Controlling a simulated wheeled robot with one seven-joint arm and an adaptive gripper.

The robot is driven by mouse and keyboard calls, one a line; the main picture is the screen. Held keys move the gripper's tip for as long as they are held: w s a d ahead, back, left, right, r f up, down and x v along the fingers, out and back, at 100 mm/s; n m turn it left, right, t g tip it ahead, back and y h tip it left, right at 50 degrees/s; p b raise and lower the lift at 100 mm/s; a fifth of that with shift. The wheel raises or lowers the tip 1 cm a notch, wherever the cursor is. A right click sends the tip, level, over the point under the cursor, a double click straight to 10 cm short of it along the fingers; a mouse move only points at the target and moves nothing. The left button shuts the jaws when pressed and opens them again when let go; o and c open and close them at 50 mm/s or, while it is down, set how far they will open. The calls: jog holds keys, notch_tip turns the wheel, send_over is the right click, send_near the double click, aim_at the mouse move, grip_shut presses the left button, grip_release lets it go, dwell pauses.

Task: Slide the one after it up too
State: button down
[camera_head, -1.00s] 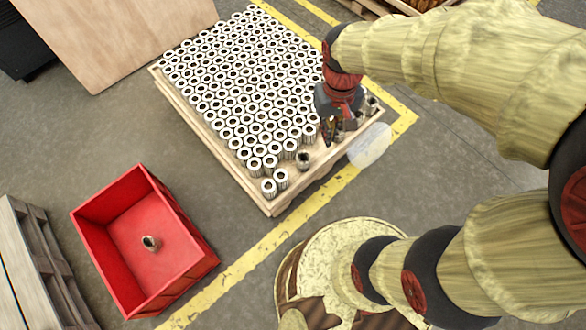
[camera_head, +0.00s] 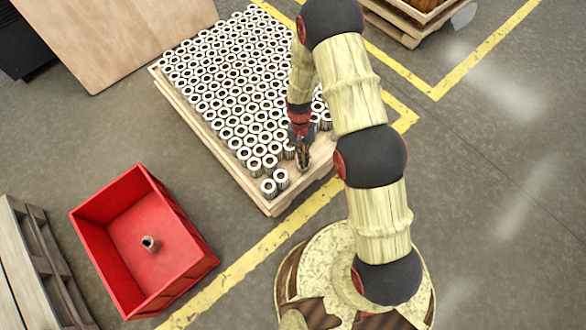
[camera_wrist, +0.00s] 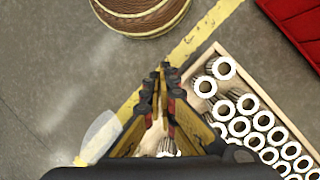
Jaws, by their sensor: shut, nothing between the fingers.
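Many white-topped filter cartridges (camera_head: 225,95) with dark centre holes stand upright in close rows on a wooden tray (camera_head: 275,207). Two cartridges (camera_head: 268,187) stand by its near corner; one also shows at the corner in the wrist view (camera_wrist: 224,68). My gripper (camera_head: 303,164) is over the front edge strip of the tray, just right of the nearest rows. In the wrist view my gripper's fingers (camera_wrist: 160,75) are together with nothing seen between them. The darker cartridge that stood at this spot is hidden by my gripper in the head view.
A red bin (camera_head: 187,245) at lower left holds one small dark-holed piece (camera_head: 150,243). A tan board (camera_head: 110,38) leans behind the tray at left. Yellow floor lines (camera_head: 250,258) run along the tray. Open grey floor lies to the right.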

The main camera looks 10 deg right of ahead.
notch_tip(320, 180, down, 20)
jog(key=w+f+m, duration=0.1)
jog(key=w+m, duration=0.1)
jog(key=m, duration=0.2)
jog(key=w+a+m+t, duration=0.2)
jog(key=w+m+t, duration=0.25)
jog(key=w, duration=0.55)
jog(key=shift+m+g, duration=0.25)
jog(key=shift+g, duration=0.1)
notch_tip(320, 180, down, 10)
jog(key=b, duration=0.3)
jog(key=shift+f, duration=0.2)
jog(key=shift+d, duration=0.1)
